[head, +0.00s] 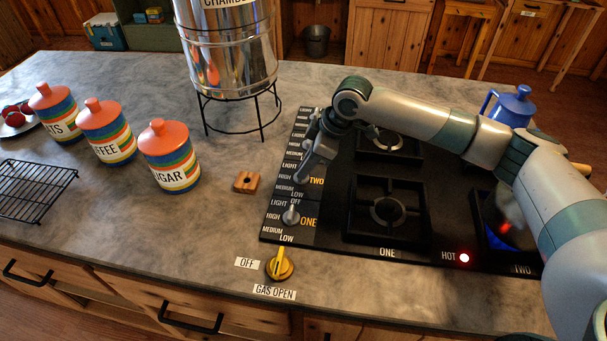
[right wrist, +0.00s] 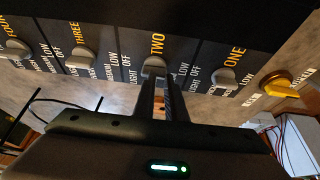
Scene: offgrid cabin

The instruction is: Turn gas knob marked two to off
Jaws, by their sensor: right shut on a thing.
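The black hob (head: 335,235) has a column of marked grey knobs along its left side. The knob marked TWO (right wrist: 153,62) sits between the ONE and THREE knobs in the right wrist view. My right gripper (head: 303,176) reaches down over it, and its two fingers (right wrist: 161,78) are shut on that knob. In the head view the fingers mostly hide it. The knob's exact setting is hard to read. The knob marked ONE (head: 291,215) is just nearer the front. The THREE knob (right wrist: 84,59) stands on the other side. My left gripper is not in view.
A yellow gas valve (head: 280,265) stands near the front edge. A red light (head: 464,258) glows beside HOT. A blue pot (head: 495,238) is partly hidden by my right arm. A wooden block (head: 247,182) and striped canisters (head: 170,158) lie left; a steel urn (head: 230,55) stands behind.

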